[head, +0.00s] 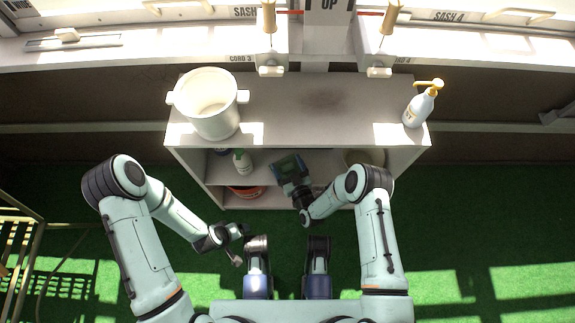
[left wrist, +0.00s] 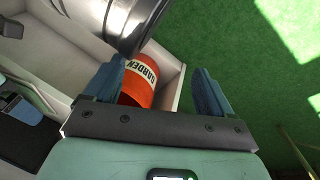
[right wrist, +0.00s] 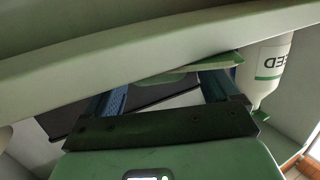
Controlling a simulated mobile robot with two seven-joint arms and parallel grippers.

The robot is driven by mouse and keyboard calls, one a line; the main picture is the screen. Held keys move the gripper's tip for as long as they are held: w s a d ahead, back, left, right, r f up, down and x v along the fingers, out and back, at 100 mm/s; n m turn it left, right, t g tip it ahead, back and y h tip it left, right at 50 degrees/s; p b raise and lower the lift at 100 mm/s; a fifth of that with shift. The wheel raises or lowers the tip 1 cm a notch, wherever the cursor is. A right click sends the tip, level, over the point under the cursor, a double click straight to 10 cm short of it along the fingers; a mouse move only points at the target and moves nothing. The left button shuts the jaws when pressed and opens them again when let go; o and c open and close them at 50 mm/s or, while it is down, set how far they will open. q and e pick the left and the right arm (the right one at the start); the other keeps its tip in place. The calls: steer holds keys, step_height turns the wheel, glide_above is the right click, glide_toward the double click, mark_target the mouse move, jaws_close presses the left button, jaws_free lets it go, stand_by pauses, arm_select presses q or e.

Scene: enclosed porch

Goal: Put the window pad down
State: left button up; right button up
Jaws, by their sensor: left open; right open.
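A flat green piece, likely the window pad (right wrist: 195,66), lies just past my right fingertips in the right wrist view, under the pale slab. Whether a finger touches it I cannot tell. My right gripper (right wrist: 165,92) is open and reaches into the upper shelf compartment. In the head view my right gripper (head: 286,163) hides what lies beneath it. My left gripper (left wrist: 155,82) is open and empty. In the head view my left gripper (head: 238,235) hangs over the green floor in front of the shelf unit (head: 275,105).
A white pot (head: 212,105) and a pump bottle (head: 421,107) stand on the unit's top. Inside are a white bottle with green lettering (right wrist: 268,62), an orange-red "GARDEN" container (left wrist: 137,87) and a pale bowl (head: 365,157). The top's middle is clear. A metal rack (head: 20,235) stands left.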

mark_target(287, 165)
steer(key=p+v, duration=0.1)
steer(key=v, duration=0.2)
steer(key=shift+s+d+r, duration=0.15)
steer(key=shift+s, duration=0.05)
arm_select(q)
steer(key=shift+g+h, duration=0.3)
steer(key=shift+h, duration=0.1)
steer(key=r, duration=0.1)
steer(key=s+d+r+p, duration=0.1)
steer(key=r, duration=0.1)
steer(key=s+d+r+p, duration=0.1)
steer(key=shift+s+d+r, duration=0.15)
steer(key=shift+d, duration=0.05)
arm_select(e)
steer(key=f+v, duration=0.1)
steer(key=v, duration=0.7)
steer(key=shift+s+r, duration=0.2)
steer(key=shift+r, duration=0.25)
arm_select(q)
steer(key=shift+r, duration=0.1)
arm_select(e)
steer(key=shift+r, duration=0.15)
